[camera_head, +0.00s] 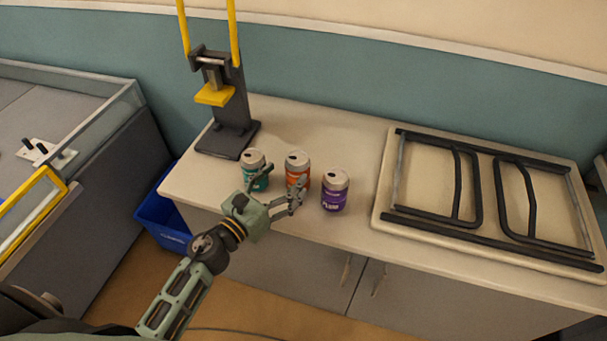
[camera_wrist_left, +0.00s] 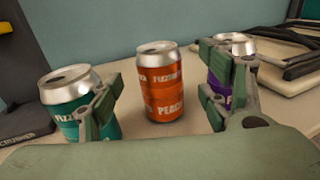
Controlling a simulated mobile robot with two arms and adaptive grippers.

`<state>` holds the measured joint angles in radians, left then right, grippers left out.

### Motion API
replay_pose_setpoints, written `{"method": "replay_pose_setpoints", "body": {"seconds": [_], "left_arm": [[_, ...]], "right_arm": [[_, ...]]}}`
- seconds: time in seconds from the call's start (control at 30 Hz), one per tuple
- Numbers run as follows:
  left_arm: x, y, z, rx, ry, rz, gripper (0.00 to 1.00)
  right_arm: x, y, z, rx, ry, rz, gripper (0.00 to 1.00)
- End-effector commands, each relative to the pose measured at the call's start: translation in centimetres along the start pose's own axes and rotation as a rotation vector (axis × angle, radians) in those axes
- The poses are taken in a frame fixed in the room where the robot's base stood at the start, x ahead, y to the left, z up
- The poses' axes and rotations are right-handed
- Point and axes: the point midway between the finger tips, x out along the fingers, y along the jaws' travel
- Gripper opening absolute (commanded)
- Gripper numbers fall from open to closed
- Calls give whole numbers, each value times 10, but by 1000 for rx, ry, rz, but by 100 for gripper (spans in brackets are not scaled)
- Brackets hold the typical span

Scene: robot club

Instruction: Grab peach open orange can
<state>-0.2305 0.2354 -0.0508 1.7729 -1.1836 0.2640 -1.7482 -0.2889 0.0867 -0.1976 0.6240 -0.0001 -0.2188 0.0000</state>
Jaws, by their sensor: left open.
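The orange peach can (camera_head: 297,169) stands upright on the counter between a teal can (camera_head: 255,170) and a purple plum can (camera_head: 335,190). Its lid shows a dark opening. In the left wrist view the orange can (camera_wrist_left: 160,85) shows its "PEACH" label, centred between the fingers. My left gripper (camera_head: 278,190) is open in front of the orange can, its fingers apart and not closed on anything. In the wrist view its fingers partly hide the teal can (camera_wrist_left: 68,90) and the purple can (camera_wrist_left: 225,85). My right gripper is not in view.
A black can crusher (camera_head: 232,130) with yellow handles stands behind the cans at left. A folded table (camera_head: 480,200) lies on the counter at right. A blue bin (camera_head: 160,225) stands on the floor left of the counter (camera_head: 280,235).

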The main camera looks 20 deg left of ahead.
Motion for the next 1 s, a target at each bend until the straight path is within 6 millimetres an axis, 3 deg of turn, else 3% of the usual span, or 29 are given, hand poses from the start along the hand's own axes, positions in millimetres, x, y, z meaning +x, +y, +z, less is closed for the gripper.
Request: {"method": "replay_pose_setpoints", "body": {"seconds": [0.23, 0.5, 0.83, 1.0], "left_arm": [[26, 0, 0, -2, 0, 2, 71], [62, 1, -4, -2, -1, 1, 71], [67, 0, -6, -1, 1, 0, 70], [66, 0, -6, -1, 1, 0, 55]], "right_arm": [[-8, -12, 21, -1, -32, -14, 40], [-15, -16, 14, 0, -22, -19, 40], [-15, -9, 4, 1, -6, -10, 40], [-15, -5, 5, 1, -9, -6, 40]]}}
